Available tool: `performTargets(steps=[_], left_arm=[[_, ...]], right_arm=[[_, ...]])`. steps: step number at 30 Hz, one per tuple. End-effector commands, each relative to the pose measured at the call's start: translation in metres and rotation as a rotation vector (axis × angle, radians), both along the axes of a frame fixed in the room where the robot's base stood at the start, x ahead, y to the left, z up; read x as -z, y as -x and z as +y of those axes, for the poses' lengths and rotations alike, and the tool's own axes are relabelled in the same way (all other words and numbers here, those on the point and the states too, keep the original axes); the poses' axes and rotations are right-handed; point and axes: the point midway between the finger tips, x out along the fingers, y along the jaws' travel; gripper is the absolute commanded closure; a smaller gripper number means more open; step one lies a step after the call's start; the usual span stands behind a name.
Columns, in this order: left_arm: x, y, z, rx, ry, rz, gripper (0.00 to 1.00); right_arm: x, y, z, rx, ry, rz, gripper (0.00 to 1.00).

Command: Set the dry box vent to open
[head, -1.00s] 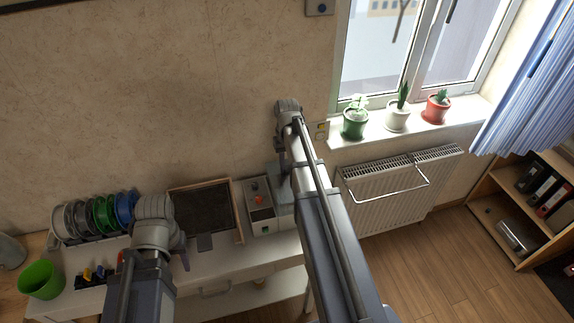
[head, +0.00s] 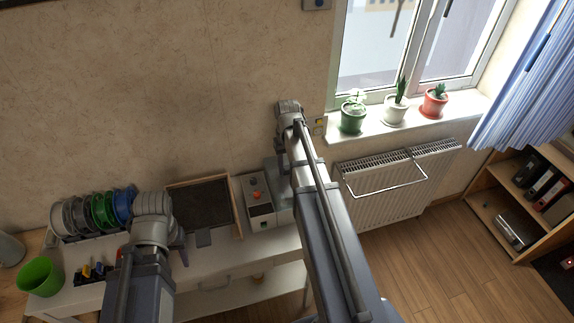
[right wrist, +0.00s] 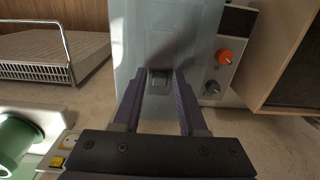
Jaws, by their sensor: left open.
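The dry box (right wrist: 160,22) is a pale grey-blue casing in the right wrist view. A small dark tab (right wrist: 159,82), apparently the vent's slider, sits in a recessed strip on its face. My right gripper (right wrist: 160,88) has its two purple fingers spread, one on each side of the tab; I cannot tell whether they touch it. In the head view the dry box (head: 278,178) is partly hidden behind my right arm, which also hides the right gripper. My left gripper (head: 181,246) is over the bench, mostly hidden by its own arm, with purple finger parts showing.
A dark framed panel (head: 199,207), colored spools (head: 104,210) and a green bucket (head: 40,277) are further left. A radiator (head: 385,190) and potted plants are right.

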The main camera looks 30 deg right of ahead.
Motion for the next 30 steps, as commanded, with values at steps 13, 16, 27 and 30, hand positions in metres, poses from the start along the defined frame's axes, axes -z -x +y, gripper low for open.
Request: performTargets(steps=[13,16,27,30], left_arm=[[-0.002,0.000,0.000,0.000,0.000,0.000,0.50],[-0.007,0.000,0.000,0.000,0.000,0.000,0.50],[-0.050,0.000,0.000,0.002,0.000,0.000,0.50],[-0.064,0.000,0.000,0.002,0.000,0.000,0.50]], right_arm=[[-0.002,-0.002,0.000,0.000,0.001,-0.004,0.45],[-0.007,-0.002,0.000,0.000,0.001,-0.004,0.45],[-0.050,-0.002,-0.001,0.000,0.001,-0.003,0.45],[-0.064,-0.001,0.000,0.000,0.001,-0.003,0.45]])
